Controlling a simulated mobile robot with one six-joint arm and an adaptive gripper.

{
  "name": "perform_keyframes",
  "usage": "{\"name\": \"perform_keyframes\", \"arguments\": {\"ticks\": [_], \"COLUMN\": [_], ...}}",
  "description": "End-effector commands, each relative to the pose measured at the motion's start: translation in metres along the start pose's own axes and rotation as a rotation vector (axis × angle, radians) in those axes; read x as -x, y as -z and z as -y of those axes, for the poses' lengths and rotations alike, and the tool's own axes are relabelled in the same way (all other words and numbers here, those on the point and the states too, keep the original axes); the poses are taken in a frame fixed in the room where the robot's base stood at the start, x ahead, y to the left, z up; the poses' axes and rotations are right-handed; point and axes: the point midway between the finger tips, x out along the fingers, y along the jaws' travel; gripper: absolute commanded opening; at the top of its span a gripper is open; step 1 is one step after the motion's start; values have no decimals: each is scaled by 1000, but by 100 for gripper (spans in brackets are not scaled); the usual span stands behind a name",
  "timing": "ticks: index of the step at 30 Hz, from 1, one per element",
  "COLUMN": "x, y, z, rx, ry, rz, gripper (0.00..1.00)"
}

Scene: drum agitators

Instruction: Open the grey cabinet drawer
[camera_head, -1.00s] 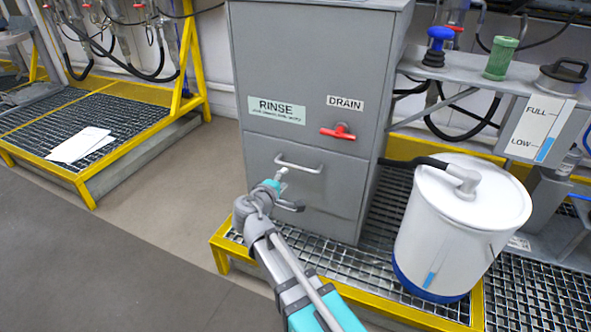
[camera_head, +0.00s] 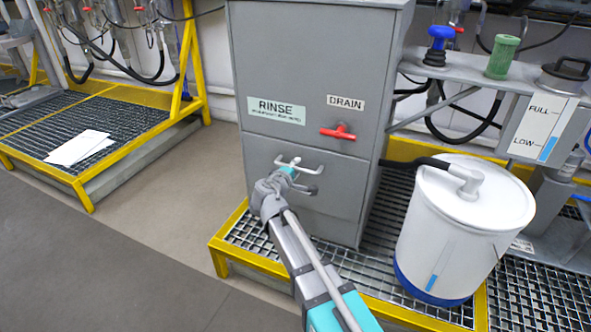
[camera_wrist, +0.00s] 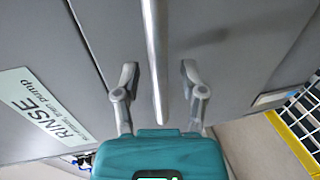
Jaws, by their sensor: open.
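The grey cabinet (camera_head: 315,60) has a lower drawer front (camera_head: 338,200) that looks flush with the body. A pale bar handle (camera_head: 317,171) is on the upper part of that front. My gripper (camera_head: 296,177) is at the handle and covers part of it. In the wrist view, the handle bar (camera_wrist: 153,45) runs down between the two spread fingers of my gripper (camera_wrist: 160,80). A gap shows on each side of the bar, and I see no finger touching it. How deep the bar sits between the fingers is hard to tell.
A red drain valve handle (camera_head: 338,132) sticks out above the drawer. A white drum (camera_head: 455,235) stands right of the cabinet on the yellow-edged grating (camera_head: 250,238). Open floor (camera_head: 150,220) lies to the left.

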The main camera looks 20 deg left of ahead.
Motion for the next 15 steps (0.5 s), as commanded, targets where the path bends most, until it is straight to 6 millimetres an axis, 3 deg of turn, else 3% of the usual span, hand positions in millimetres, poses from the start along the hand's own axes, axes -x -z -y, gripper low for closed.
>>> {"name": "perform_keyframes", "arguments": {"ticks": [3, 12, 15], "x": [0, 0, 0], "y": [0, 0, 0], "z": [0, 0, 0], "rx": [0, 0, 0], "ry": [0, 0, 0], "rz": [0, -1, -1], "gripper": [52, 0, 0]}}
